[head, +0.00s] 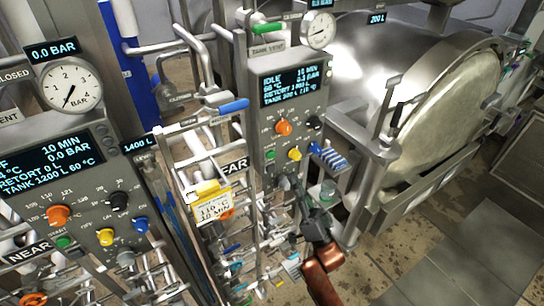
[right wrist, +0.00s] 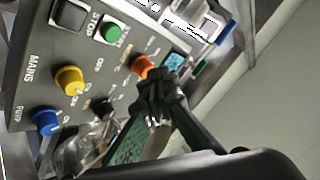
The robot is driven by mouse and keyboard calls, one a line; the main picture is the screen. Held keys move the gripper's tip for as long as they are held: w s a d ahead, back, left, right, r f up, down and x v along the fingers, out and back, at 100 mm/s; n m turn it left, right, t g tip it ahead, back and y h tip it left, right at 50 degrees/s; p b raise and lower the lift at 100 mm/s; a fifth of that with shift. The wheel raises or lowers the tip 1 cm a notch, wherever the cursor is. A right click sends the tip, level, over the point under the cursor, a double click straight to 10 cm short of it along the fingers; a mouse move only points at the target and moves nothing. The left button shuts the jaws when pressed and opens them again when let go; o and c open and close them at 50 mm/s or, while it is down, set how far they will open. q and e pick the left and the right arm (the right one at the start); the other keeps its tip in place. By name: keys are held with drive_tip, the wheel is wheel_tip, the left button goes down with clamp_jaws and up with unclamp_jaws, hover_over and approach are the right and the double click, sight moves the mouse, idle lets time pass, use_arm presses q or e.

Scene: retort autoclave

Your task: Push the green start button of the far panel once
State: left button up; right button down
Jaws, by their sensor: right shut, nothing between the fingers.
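The far panel (head: 266,108) is a grey box with a lit display reading IDLE, beside a FAR label (head: 233,165). Its green start button (head: 271,155) is low on the left of its face, left of the yellow knob (head: 294,154). My right gripper (head: 291,184) is shut and empty, just below the panel's lower edge in the head view. In the right wrist view the panel is turned, and the green button (right wrist: 113,32) shows uncovered. There the shut fingertips (right wrist: 160,82) lie below and right of it, by the orange knob (right wrist: 142,66); contact cannot be told. My left gripper is out of view.
A similar near panel (head: 80,170) with its own green button (head: 63,242) stands at the left. Pipes, valves and a hanging yellow-topped tag (head: 210,205) crowd between the panels. A blue knob (head: 315,148) sits on the far panel. The round retort door (head: 450,110) is at the right.

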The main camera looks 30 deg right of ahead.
sight(272, 153)
drive_tip(key=w+b, duration=0.1)
drive_tip(key=w, duration=0.7)
drive_tip(key=shift+a, duration=0.3)
drive_tip(key=shift+w, duration=0.15)
idle(1.0)
drive_tip(key=shift+w, duration=0.3)
drive_tip(key=shift+w, duration=0.65)
idle(0.9)
idle(0.3)
drive_tip(key=shift+s, duration=1.1)
